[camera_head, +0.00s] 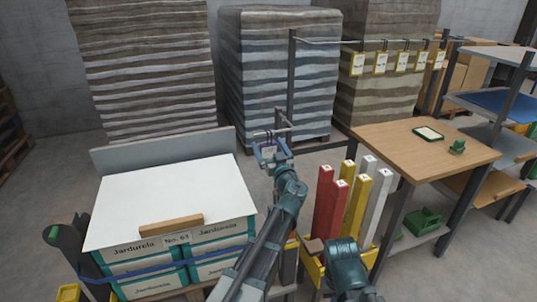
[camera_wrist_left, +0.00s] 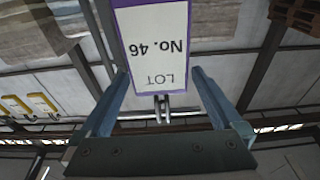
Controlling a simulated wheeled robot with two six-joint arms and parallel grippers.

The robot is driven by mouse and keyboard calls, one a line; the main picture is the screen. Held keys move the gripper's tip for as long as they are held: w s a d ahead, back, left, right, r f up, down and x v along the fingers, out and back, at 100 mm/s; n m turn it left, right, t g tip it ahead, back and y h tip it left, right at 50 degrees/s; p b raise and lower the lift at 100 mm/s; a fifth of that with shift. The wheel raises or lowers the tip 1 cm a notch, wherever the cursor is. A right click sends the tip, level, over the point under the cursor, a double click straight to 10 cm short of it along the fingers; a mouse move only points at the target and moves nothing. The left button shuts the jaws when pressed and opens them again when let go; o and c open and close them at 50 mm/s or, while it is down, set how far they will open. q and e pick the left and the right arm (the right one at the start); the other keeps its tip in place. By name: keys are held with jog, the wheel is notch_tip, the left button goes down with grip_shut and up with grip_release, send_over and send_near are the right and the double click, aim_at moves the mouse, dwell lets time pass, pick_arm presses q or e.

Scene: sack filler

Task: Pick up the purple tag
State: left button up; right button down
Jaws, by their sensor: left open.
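The purple tag (camera_wrist_left: 152,45) is a white card with a purple border, printed "LOT No. 46". It appears upside down in the left wrist view, hanging by a small metal clip or hook (camera_wrist_left: 161,108). My left gripper (camera_wrist_left: 157,75) is open, with its two fingers on either side of the tag's lettered end. I cannot tell whether either finger touches it. In the head view my left gripper (camera_head: 270,150) is at the hanger on the dark post, where the tag (camera_head: 268,150) shows small and partly covered. My right gripper is not in view; only part of its arm shows.
Yellow-bordered tags (camera_head: 381,62) hang from a rail at the back. A white-topped stack of boxes (camera_head: 165,195) stands at left, with red, yellow and white posts (camera_head: 345,200) at centre right. A wooden table (camera_head: 425,150) is at right, and tall sack stacks (camera_head: 275,75) stand behind.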

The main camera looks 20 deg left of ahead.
pick_arm(q)
jog(key=c, duration=1.3)
jog(key=shift+r, duration=0.1)
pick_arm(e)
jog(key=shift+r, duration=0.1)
